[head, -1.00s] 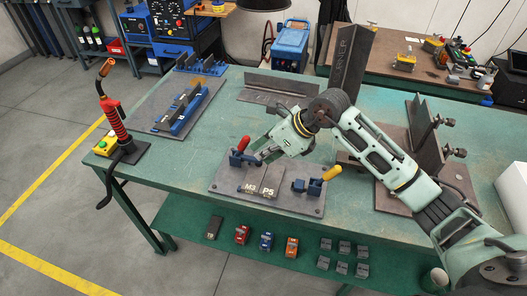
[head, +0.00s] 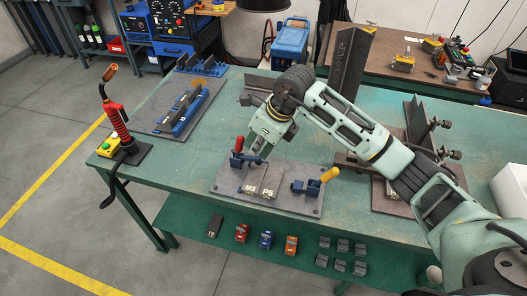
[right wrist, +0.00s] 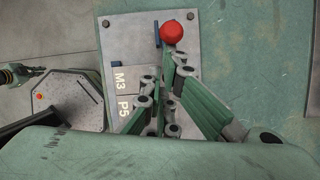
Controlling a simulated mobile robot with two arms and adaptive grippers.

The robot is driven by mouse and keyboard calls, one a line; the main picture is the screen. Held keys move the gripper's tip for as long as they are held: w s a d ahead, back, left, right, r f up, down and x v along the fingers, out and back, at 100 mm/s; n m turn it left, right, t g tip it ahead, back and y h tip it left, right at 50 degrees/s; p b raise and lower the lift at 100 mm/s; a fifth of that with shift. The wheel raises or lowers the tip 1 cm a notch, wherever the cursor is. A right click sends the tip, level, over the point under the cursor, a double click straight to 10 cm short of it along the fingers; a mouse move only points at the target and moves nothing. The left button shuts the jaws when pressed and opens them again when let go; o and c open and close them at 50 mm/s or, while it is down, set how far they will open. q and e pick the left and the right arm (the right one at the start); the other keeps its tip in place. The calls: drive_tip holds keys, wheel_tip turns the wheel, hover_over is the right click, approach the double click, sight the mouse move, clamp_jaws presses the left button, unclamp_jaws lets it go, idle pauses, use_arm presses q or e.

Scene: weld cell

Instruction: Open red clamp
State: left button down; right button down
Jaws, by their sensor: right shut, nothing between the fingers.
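The red-handled clamp (head: 237,160) stands at the back left of the grey fixture plate (head: 225,187). Its red handle (head: 240,143) points up in the head view. In the right wrist view the handle's red end (right wrist: 172,31) faces the camera, just beyond the fingertips. My right gripper (head: 259,152) is shut and empty, angled down just right of the clamp; its fingers also show in the right wrist view (right wrist: 177,70). I cannot tell whether they touch the handle. Part of the clamp body is hidden in the right wrist view.
A yellow-handled clamp (head: 328,175) stands at the plate's right. Pieces marked M3 (head: 250,187) and P5 (head: 269,191) lie between the clamps. A red torch on a stand (head: 117,118) is at the table's left corner. Dark angle steel (head: 352,62) stands behind my arm.

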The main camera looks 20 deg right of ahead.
drive_tip(key=shift+g+h, duration=0.4)
drive_tip(key=shift+h, duration=0.3)
drive_tip(key=w+a, duration=0.1)
drive_tip(key=w+a+r+b, duration=0.1)
drive_tip(key=a, duration=0.1)
drive_tip(key=w+a+r, duration=0.1)
drive_tip(key=shift+w+a+r, duration=0.1)
drive_tip(key=shift+a, duration=0.25)
drive_tip(key=shift+w+a+b, duration=0.55)
drive_tip(key=shift+a+b, duration=0.3)
drive_tip(key=shift+b, duration=0.1)
drive_tip(key=shift+w+a+f+b, duration=0.15)
drive_tip(key=shift+w+a+b, duration=0.35)
drive_tip(key=shift+a, duration=0.15)
drive_tip(key=shift+w+a+f+b, duration=0.1)
drive_tip(key=shift+w+a+b, duration=0.3)
drive_tip(key=shift+a, duration=0.3)
